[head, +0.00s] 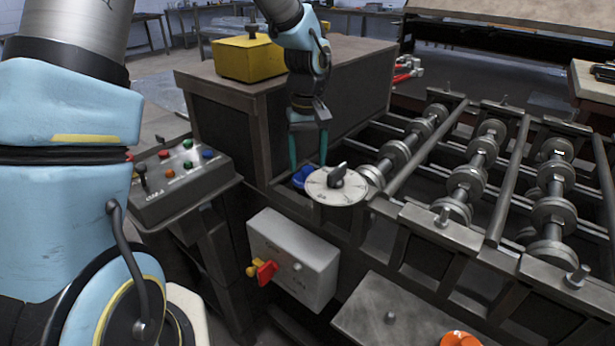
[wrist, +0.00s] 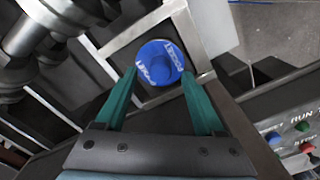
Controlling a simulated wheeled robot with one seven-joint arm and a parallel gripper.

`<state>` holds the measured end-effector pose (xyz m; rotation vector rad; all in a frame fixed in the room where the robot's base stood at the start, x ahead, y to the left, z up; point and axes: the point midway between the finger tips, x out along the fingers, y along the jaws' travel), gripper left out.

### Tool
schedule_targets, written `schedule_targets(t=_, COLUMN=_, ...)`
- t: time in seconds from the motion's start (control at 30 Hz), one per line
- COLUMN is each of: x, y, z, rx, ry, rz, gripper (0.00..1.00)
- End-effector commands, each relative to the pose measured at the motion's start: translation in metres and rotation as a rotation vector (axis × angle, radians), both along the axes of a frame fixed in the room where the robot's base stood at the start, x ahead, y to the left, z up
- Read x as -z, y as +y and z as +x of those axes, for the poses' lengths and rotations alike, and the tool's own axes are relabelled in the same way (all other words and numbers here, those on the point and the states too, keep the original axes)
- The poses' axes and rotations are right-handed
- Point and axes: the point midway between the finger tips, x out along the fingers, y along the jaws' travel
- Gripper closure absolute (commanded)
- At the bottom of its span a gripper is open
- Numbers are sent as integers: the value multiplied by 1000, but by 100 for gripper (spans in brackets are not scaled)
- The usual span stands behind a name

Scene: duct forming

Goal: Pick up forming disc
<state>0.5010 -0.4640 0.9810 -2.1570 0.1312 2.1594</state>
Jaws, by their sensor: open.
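A blue round disc (wrist: 158,50) with white lettering and a raised round hub sits in a square metal frame in the wrist view. I take it for the forming disc. In the head view it shows as a small blue shape (head: 302,176), partly hidden by the dial plate. My gripper (head: 308,163) points down above it, with two green fingers. The fingers are open and empty, and in the wrist view their tips (wrist: 160,73) lie either side of the disc's near part. I cannot tell the remaining height gap or whether they touch it.
A round dial plate (head: 336,187) with a dark knob stands right beside the fingers. Roller shafts with metal discs (head: 467,183) lie to the right. A button panel (head: 178,183) is at left, a grey switch box (head: 292,258) in front, and a yellow box (head: 246,59) behind.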

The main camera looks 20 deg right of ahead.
Motion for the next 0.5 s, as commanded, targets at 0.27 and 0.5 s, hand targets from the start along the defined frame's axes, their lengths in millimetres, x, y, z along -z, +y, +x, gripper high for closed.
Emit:
schedule_targets(t=0.27, x=17, y=0, z=0, rx=0, ry=-2, rz=0, gripper=29)
schedule_targets(t=0.5, x=17, y=0, z=0, rx=0, ry=-2, rz=0, gripper=42)
